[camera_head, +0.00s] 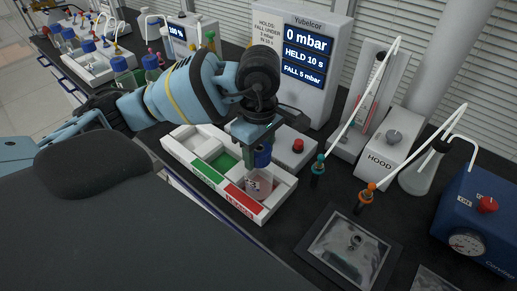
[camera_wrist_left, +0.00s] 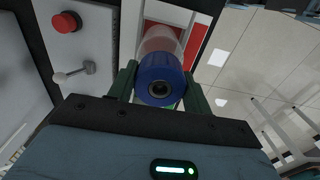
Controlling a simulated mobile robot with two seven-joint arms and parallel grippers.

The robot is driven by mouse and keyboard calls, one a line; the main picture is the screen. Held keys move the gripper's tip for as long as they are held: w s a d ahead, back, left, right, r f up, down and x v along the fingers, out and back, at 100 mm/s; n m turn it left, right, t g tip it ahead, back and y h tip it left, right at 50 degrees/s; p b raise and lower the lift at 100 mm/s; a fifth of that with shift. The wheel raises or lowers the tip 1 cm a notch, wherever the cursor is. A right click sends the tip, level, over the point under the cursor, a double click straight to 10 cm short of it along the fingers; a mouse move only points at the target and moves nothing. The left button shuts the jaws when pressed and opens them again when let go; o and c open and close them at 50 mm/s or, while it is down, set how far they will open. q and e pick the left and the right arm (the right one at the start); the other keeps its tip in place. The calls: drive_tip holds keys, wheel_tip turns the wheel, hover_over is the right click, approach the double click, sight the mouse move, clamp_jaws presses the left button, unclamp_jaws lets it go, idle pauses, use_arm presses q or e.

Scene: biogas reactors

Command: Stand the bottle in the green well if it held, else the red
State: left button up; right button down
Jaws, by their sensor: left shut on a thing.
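My left gripper (camera_head: 255,140) is shut on the blue cap of a clear bottle (camera_head: 259,184), which hangs upright beneath it. The bottle is at the red well (camera_head: 238,200) of the white tray (camera_head: 178,148); I cannot tell whether its base touches the floor. The green well (camera_head: 222,162) beside it looks empty. In the left wrist view the blue cap (camera_wrist_left: 159,79) is between the fingers, with red beyond the clear body. The display (camera_head: 306,56) reads 0 mbar, HELD 10 s, FALL 5 mbar. The sign (camera_head: 267,35) says HOLDS: FALL UNDER a number too blurred to read. My right gripper is not in view.
A box with a red button (camera_head: 298,145) stands right behind the tray. Hoses with a teal fitting (camera_head: 318,165) and an orange fitting (camera_head: 367,191) are at its right. A blue pump (camera_head: 480,220) stands far right. Other bottles (camera_head: 122,70) stand at the back left.

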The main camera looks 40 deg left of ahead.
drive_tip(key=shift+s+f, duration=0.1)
use_arm(q)
drive_tip(key=shift+f, duration=0.2)
drive_tip(key=o, duration=1.4)
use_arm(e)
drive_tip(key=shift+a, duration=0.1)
use_arm(q)
drive_tip(key=shift+r, duration=0.55)
wheel_tip(320, 180, up, 11)
drive_tip(key=p, duration=0.1)
drive_tip(key=shift+r, duration=0.2)
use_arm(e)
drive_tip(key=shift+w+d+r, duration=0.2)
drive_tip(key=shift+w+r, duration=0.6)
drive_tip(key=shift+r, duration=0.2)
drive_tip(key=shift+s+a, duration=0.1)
